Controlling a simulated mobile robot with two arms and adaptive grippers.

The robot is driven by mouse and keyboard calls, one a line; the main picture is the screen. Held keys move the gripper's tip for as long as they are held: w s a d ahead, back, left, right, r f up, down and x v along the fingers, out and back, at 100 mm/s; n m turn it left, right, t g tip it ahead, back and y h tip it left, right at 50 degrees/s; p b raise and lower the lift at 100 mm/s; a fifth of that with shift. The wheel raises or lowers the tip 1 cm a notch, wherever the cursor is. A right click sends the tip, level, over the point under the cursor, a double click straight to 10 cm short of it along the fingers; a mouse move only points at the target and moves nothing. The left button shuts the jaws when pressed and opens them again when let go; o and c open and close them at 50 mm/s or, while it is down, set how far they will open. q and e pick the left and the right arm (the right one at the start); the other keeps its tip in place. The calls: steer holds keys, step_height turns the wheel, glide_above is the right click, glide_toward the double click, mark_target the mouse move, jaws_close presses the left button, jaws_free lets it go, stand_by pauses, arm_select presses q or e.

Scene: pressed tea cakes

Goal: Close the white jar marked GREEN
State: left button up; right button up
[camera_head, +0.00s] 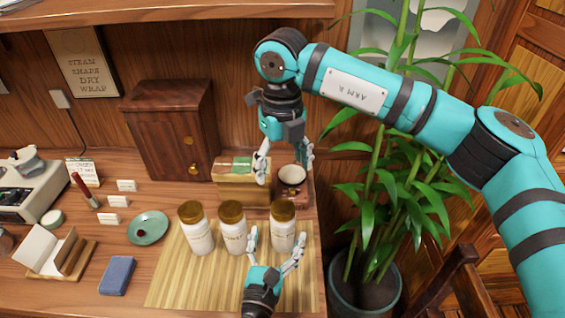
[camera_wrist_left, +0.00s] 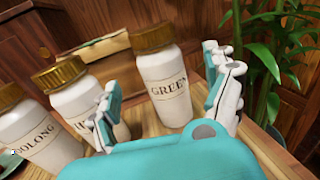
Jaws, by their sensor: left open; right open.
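The white jar marked GREEN (camera_head: 283,230) stands upright at the right end of a row of three similar jars. Its label reads clearly in the left wrist view (camera_wrist_left: 165,95). A brown-gold lid (camera_head: 283,210) sits on its mouth, also in the left wrist view (camera_wrist_left: 152,37); I cannot tell whether it is tight. My left gripper (camera_head: 276,241) is open and empty, low in front of the GREEN jar, with its fingers spread toward both sides of it. My right gripper (camera_head: 284,165) is open and empty, pointing down behind and above the GREEN jar.
The other two lidded jars (camera_head: 195,230) (camera_head: 232,232) stand close on the left, on a bamboo mat (camera_head: 175,290). A small wooden box (camera_head: 240,190) and a white cup (camera_head: 292,174) are behind. A potted plant (camera_head: 370,290) is off the table's right edge.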

arm_select(q)
steer(key=shift+v, duration=2.3)
